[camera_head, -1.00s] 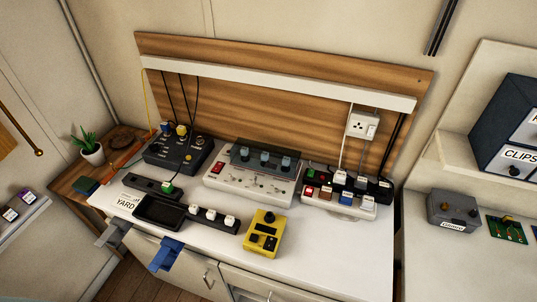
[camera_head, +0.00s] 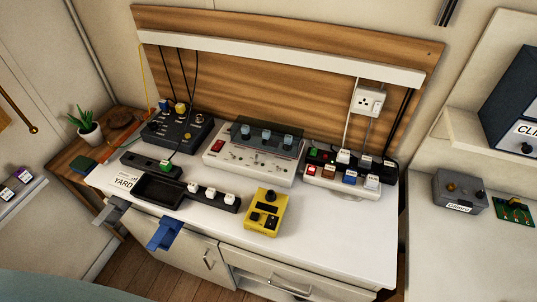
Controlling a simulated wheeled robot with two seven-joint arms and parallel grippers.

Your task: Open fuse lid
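A white control unit (camera_head: 250,164) with a red switch (camera_head: 218,145) stands at the middle of the white bench. A dark see-through cover (camera_head: 240,131) sits along its back over several blue-grey parts; it looks like the fuse lid and appears shut, though no label on it is readable. Neither of my grippers is in view, and nothing touches the unit.
A yellow box (camera_head: 265,213) stands in front of the unit. A dark box with cables (camera_head: 180,138) and a black tray (camera_head: 158,190) are to its left. Black and white socket blocks (camera_head: 348,172) are to its right. Blue (camera_head: 165,234) and grey pieces jut from the bench's front edge.

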